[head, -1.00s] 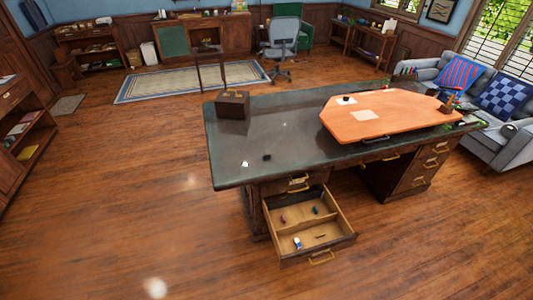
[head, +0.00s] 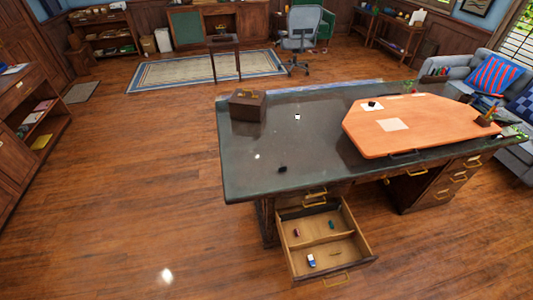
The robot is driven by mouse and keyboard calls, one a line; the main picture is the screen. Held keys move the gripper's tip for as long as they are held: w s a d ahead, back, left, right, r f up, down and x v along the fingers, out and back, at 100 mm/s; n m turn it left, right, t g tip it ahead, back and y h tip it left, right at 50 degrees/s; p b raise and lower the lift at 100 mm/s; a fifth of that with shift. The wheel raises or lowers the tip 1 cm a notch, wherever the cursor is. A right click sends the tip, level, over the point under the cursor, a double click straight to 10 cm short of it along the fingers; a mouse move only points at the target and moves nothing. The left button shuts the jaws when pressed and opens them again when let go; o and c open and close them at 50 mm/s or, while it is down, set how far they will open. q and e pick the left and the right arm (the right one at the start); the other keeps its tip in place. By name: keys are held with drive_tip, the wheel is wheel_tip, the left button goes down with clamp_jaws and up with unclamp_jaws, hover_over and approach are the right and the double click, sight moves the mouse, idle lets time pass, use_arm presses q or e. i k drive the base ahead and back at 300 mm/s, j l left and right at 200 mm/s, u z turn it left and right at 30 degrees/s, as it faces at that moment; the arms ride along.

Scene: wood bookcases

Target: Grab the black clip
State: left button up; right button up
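A small black object (head: 282,168), which looks like the black clip, lies on the dark desk top (head: 300,146) near its front left edge. It is too small to make out its exact shape. A second small dark object (head: 371,103) sits on a white paper on the orange desk pad (head: 430,132). Neither of my grippers is in view, so nothing shows of where they are or whether they are open.
An open drawer (head: 357,247) juts out at the desk's front, with several small items inside. A brown box (head: 247,104) stands at the desk's back left. Pale spots on the desk may be reflections. The wood floor (head: 150,200) left of the desk is clear.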

sight(284, 168)
drive_tip(key=i+l+u, duration=0.25)
drive_tip(key=i, duration=0.25)
drive_tip(key=i+l+u, duration=0.1)
drive_tip(key=i+u, duration=0.15)
drive_tip(key=i, duration=0.3)
